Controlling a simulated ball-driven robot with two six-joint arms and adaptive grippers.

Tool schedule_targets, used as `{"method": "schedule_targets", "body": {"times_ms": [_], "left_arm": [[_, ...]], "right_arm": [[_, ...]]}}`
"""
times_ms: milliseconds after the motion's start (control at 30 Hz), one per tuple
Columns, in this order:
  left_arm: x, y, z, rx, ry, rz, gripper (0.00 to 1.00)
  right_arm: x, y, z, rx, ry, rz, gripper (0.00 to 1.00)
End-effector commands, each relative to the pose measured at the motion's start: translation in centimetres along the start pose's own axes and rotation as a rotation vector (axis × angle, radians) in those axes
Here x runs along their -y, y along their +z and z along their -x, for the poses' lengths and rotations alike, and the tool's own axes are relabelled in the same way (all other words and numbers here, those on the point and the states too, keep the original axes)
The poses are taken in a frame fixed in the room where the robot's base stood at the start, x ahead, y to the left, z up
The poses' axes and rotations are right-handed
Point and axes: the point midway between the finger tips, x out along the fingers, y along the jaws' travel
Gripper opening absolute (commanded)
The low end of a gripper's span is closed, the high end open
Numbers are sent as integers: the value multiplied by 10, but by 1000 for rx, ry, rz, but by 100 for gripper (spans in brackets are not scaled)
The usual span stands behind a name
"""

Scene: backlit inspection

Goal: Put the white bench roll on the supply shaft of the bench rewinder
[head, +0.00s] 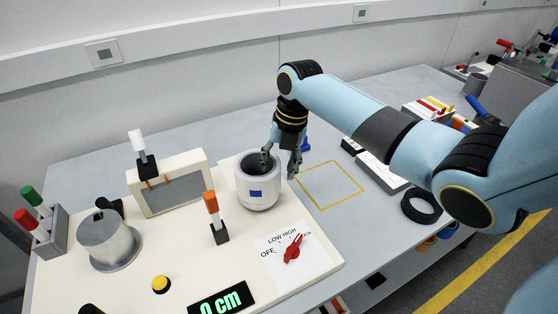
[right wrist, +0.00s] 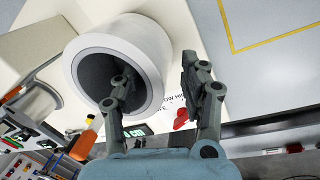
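The white bench roll (head: 258,195), a short thick cylinder with a blue square label and a dark hollow core, stands upright at the back right of the cream bench rewinder (head: 185,245). My right gripper (head: 279,166) is at its rim, one finger in the core and the other outside the wall. In the right wrist view the gripper (right wrist: 155,85) is open, with a gap between the outer finger and the roll (right wrist: 150,50). No shaft shows inside the dark core. A grey flanged cylinder (head: 104,238) stands at the rewinder's left. My left gripper is out of view.
An empty yellow square outline (head: 330,185) lies right of the roll. An orange-topped lever (head: 213,215), a framed grey panel (head: 172,190) and a red dial (head: 292,250) stand near the roll. A black ring (head: 421,206) lies on the table at right.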

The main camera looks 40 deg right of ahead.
Motion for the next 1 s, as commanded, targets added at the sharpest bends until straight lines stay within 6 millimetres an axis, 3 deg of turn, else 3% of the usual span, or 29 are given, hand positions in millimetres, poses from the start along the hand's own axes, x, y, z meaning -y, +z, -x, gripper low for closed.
{"method": "schedule_targets", "body": {"times_ms": [267,367,700,833,1000], "left_arm": [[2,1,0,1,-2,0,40],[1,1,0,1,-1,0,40],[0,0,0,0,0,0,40],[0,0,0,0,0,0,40],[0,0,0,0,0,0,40]], "right_arm": [[1,0,4,0,-2,-1,44],[1,1,18,3,-1,0,44],[1,1,91,3,-1,2,44],[0,1,110,2,0,0,44],[0,0,120,1,0,0,44]]}}
